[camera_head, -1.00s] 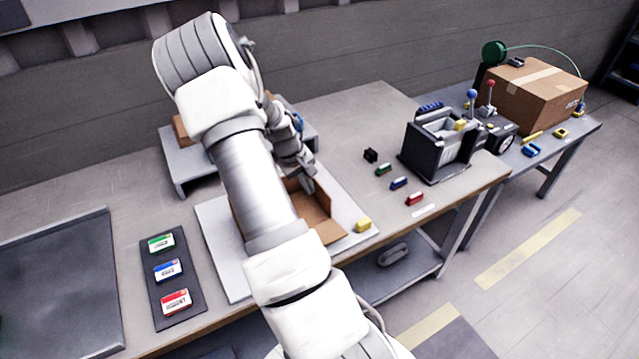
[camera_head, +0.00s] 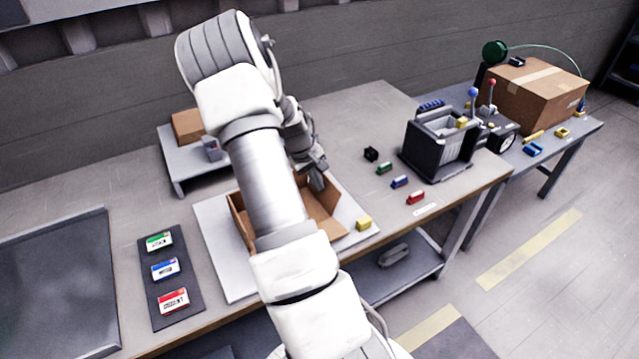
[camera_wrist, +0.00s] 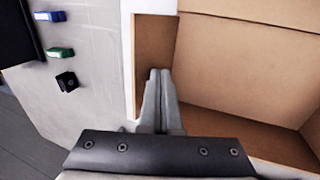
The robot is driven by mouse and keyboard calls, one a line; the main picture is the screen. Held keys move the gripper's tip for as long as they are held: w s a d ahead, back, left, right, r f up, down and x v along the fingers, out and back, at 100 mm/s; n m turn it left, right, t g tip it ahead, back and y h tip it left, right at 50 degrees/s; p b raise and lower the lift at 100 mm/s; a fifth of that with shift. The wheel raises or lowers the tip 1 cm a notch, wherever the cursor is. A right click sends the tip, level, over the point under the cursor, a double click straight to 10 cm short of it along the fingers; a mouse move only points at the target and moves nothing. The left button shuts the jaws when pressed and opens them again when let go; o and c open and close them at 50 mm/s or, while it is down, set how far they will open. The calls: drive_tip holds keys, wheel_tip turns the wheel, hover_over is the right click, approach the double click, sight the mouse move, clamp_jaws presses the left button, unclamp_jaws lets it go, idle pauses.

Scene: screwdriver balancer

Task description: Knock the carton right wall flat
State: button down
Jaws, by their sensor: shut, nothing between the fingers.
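The open brown carton (camera_head: 240,222) stands on a white board (camera_head: 218,272), partly hidden behind my arm. Its right wall (camera_head: 328,200) shows beside my gripper and seems to lean outward; its exact angle is unclear. My gripper (camera_head: 318,184) is at the carton's right side. In the wrist view my gripper (camera_wrist: 160,74) is shut and empty, its fingertips over a narrow brown panel at the carton's edge. The carton's inside (camera_wrist: 245,55) fills the right of that view. Whether the fingers touch the cardboard cannot be told.
A yellow block (camera_head: 363,223) lies at the board's right edge. Red (camera_head: 415,198), blue (camera_head: 400,182), green (camera_head: 384,168) and black (camera_head: 370,154) blocks lie to the right, before a dark machine (camera_head: 438,145). A grey raised stand (camera_head: 190,172) is behind left.

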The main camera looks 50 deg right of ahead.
drive_tip(key=shift+s+d+f, duration=0.2)
drive_tip(key=shift+s+d, duration=0.05)
drive_tip(key=shift+d, duration=0.4)
drive_tip(key=shift+w+a, duration=0.1)
drive_tip(key=shift+a, duration=0.1)
drive_tip(key=shift+w+a+r, duration=0.15)
drive_tip(key=shift+a, duration=0.3)
wheel_tip(320, 180, up, 7)
drive_tip(key=p, duration=0.4)
idle(0.5)
